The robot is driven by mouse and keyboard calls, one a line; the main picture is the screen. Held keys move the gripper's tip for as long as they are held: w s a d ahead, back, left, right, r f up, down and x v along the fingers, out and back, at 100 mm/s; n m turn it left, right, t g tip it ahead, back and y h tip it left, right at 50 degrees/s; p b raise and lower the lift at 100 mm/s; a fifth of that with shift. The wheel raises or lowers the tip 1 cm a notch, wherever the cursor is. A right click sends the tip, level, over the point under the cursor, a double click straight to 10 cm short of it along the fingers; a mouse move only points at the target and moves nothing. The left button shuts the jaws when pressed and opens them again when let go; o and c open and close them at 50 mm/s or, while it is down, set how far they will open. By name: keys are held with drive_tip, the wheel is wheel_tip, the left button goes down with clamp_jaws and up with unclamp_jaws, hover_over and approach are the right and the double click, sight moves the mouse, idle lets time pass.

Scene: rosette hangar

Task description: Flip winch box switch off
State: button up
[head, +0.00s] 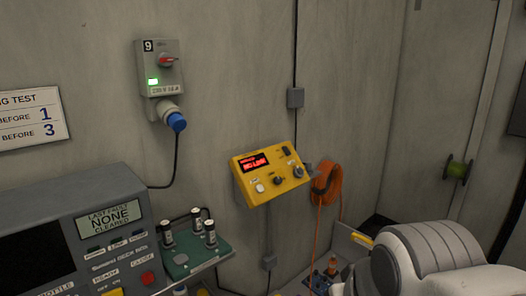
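A yellow control box (243,166), which looks like the winch box, is mounted on the grey wall near the middle of the head view. It has a lit red display (255,163) whose text is too small to read surely. A small black switch (286,151) sits at its upper right; its position is too small to tell. Below are a white button (260,188), a dark knob (278,181) and another round control (298,171). My gripper is not in view; a white rounded link, likely of my arm, shows at the lower right.
A grey box (158,68) marked 9, with a red handle, green light and blue plug (177,122), hangs upper left. A grey console (80,240) and a green holder with cylinders (184,258) stand lower left. An orange cable coil (326,184) hangs right of the yellow box.

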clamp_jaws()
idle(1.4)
